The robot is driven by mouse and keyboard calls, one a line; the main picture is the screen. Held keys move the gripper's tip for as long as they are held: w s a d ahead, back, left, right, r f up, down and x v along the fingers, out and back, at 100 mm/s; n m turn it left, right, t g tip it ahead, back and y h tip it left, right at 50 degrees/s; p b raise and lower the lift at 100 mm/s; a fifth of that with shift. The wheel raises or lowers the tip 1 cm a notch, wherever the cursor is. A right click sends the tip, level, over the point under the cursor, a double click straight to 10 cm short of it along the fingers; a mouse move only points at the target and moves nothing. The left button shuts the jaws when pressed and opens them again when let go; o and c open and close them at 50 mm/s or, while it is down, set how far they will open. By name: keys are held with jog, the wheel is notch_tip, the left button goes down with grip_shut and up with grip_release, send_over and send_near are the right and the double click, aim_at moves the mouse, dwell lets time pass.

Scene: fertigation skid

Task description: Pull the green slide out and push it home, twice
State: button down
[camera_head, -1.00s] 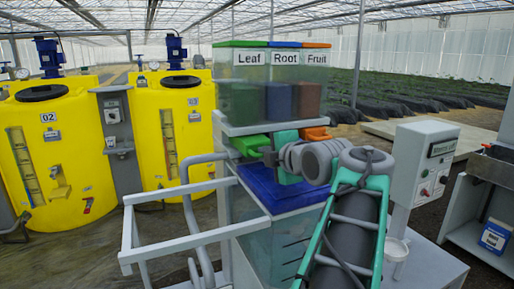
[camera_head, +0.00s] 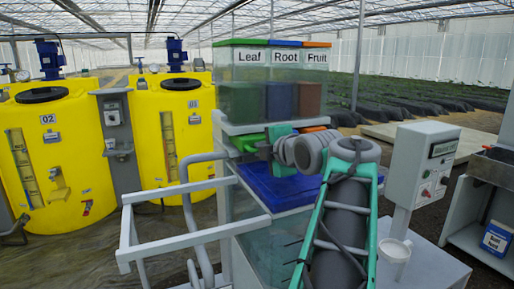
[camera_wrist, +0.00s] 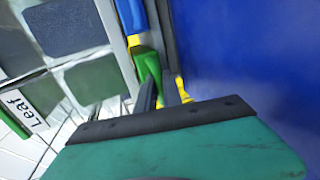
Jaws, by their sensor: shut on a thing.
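The green slide (camera_head: 246,142) sits under the Leaf bin (camera_head: 241,98) at the left end of the slide row. Its green end also shows in the wrist view (camera_wrist: 149,66). My gripper (camera_head: 264,150) is at the slide's front end and shut on it. In the wrist view the dark fingers of my gripper (camera_wrist: 156,88) reach up to the green piece. My wrist hides part of the slide, so its exact travel is hard to tell.
The Root bin (camera_head: 281,100) and Fruit bin (camera_head: 312,98) stand beside the Leaf bin. The orange slide (camera_head: 314,129) is mostly behind my wrist. A blue tray (camera_head: 285,190) lies below. A grey rail (camera_head: 190,243) juts out at front left; a control box (camera_head: 424,165) stands right.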

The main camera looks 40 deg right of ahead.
jog(key=shift+f+b+v, duration=0.25)
jog(key=shift+b+v, duration=0.2)
jog(key=shift+v, duration=0.75)
jog(key=shift+f+b+v, duration=0.25)
jog(key=shift+b+v, duration=0.15)
jog(key=shift+v, duration=0.85)
jog(key=shift+s, duration=0.15)
jog(key=shift+w+d+b, duration=0.15)
jog(key=shift+w+d, duration=0.15)
jog(key=shift+w, duration=0.75)
jog(key=shift+w+d+b, duration=0.15)
jog(key=shift+w+d, duration=0.15)
jog(key=shift+w, duration=0.7)
jog(key=shift+w+d+b, duration=0.15)
jog(key=shift+w+d, duration=0.15)
jog(key=shift+w, duration=0.75)
jog(key=c, duration=1.9)
grip_release()
jog(key=shift+w, duration=0.15)
jog(key=shift+o, duration=1.4)
jog(key=shift+d, duration=0.1)
jog(key=o, duration=0.3)
jog(key=shift+f, duration=0.1)
